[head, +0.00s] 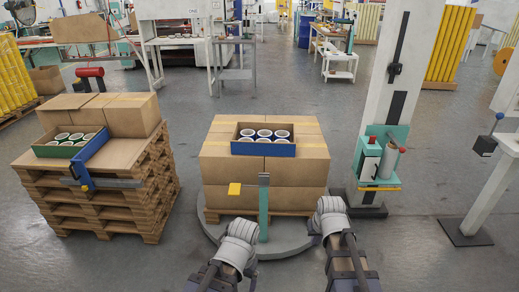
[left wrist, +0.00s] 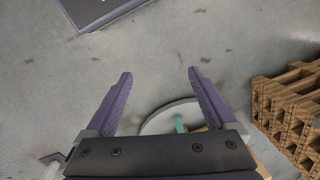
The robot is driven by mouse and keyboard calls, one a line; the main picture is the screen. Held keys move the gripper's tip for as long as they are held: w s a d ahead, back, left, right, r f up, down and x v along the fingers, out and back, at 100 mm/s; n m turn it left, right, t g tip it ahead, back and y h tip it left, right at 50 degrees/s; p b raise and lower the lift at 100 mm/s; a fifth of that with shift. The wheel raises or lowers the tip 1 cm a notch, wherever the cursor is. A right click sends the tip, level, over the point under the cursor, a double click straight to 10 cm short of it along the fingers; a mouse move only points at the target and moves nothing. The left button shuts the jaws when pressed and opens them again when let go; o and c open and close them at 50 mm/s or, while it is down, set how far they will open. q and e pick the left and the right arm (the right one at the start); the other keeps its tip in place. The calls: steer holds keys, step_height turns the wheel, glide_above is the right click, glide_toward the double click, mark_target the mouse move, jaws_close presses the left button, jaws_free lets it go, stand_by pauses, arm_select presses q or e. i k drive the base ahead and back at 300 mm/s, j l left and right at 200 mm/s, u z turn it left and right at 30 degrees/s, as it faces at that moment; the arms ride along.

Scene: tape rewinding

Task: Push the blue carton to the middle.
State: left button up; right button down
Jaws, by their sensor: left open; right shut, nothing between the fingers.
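The blue carton (head: 263,149) is an open tray with a blue front wall and brown sides. It holds several white-rimmed rolls and sits on top of the middle stack of brown boxes (head: 230,170). My left gripper is open and empty above the grey floor in the left wrist view (left wrist: 160,78); in the head view its arm is low, in front of the stack. My right gripper (head: 328,209) is shut and empty, low at the stack's front right. Both grippers are apart from the carton. Their fingers are not clear in the head view.
A teal post (head: 263,215) stands before the middle stack on a round grey base (head: 285,247). A white column (head: 388,90) stands at right. Floor between them is clear.

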mark_target(249, 138)
steer(key=i+j, duration=0.3)
steer(key=i, duration=0.2)
steer(key=i+j, duration=0.3)
steer(key=i, duration=0.2)
steer(key=i+j+z, duration=0.1)
steer(key=i+j, duration=0.2)
steer(key=i, duration=0.2)
steer(key=i+j, duration=0.3)
steer(key=i, duration=0.2)
